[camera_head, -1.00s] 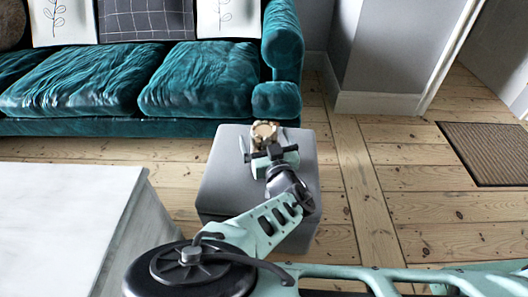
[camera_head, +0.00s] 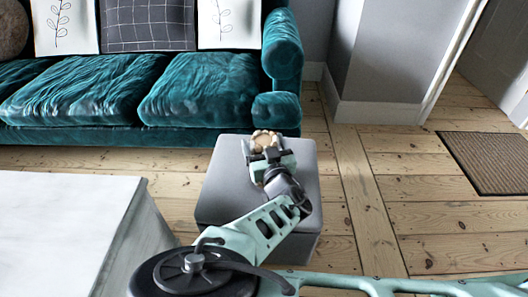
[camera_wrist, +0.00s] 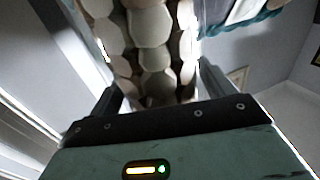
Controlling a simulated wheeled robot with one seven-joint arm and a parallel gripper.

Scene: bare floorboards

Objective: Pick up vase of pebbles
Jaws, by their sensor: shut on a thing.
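The vase of pebbles (camera_head: 264,138) is a small tan, lumpy thing above the far part of a grey ottoman (camera_head: 228,176). In the wrist view the vase (camera_wrist: 152,50) shows close up as rounded, pale stones stacked between the fingers. My gripper (camera_head: 266,153) is shut on it, with one finger on each side; the gripper also shows in the wrist view (camera_wrist: 155,92). The arm reaches over the ottoman from the near side. The gripper hides the lower part of the vase, so I cannot tell whether it touches the ottoman.
A teal sofa (camera_head: 150,95) stands behind the ottoman. A white table (camera_head: 65,225) is at the near left. A brown doormat (camera_head: 490,160) lies at the right. The floorboards (camera_head: 400,210) between ottoman and mat are clear.

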